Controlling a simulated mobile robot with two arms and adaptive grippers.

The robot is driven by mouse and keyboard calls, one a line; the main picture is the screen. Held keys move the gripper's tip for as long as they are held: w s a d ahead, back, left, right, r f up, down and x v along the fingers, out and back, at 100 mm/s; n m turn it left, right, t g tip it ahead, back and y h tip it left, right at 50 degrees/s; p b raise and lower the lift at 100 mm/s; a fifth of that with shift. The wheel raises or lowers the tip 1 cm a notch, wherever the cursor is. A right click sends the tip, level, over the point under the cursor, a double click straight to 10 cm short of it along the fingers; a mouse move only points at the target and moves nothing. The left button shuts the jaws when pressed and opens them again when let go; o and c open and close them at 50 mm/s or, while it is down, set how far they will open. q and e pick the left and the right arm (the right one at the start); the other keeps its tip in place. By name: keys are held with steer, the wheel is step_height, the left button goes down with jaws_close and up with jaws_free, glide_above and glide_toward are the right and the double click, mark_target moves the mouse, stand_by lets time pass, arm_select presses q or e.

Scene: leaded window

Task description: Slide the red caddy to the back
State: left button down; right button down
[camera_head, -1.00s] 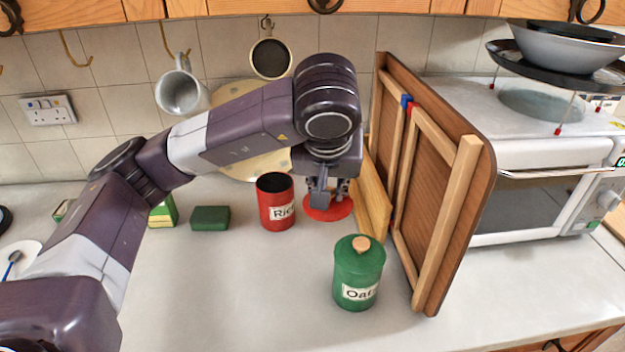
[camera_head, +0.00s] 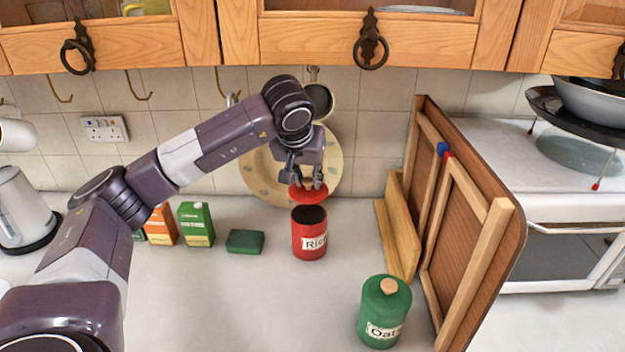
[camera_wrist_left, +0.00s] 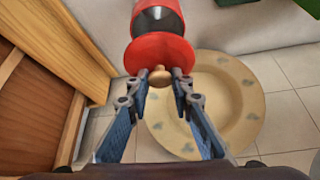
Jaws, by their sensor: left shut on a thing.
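The red caddy (camera_head: 310,246), labelled Rice, stands upright on the counter with its dark mouth open. Its red lid (camera_head: 303,196) hangs from my left gripper (camera_head: 306,182), just above or behind the caddy's far rim; the exact gap is unclear. In the left wrist view, my left gripper (camera_wrist_left: 160,78) is shut on the lid's wooden knob (camera_wrist_left: 160,76), with the red disc (camera_wrist_left: 158,50) beyond the fingertips. The lid partly overlaps the caddy's open mouth there. My right gripper is not in view.
A green Oats caddy (camera_head: 384,314) stands in front to the right. Wooden boards (camera_head: 465,220) lean to the right. A green block (camera_head: 245,241) and cartons (camera_head: 196,224) are to the left. A plate (camera_head: 262,172) leans on the back wall. The front counter is clear.

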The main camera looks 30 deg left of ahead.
mark_target(308, 190)
arm_select(q)
step_height(308, 190, down, 4)
steer(key=b, duration=0.2)
steer(key=shift+r+b, duration=0.15)
steer(key=shift+b, duration=0.2)
steer(key=shift+f+b, duration=0.5)
steer(key=shift+f, duration=0.4)
steer(key=shift+r, duration=0.1)
steer(key=shift+f, duration=0.2)
stand_by(0.6)
stand_by(0.7)
steer(key=c, duration=1.6)
jaws_free()
steer(key=shift+o, duration=0.5)
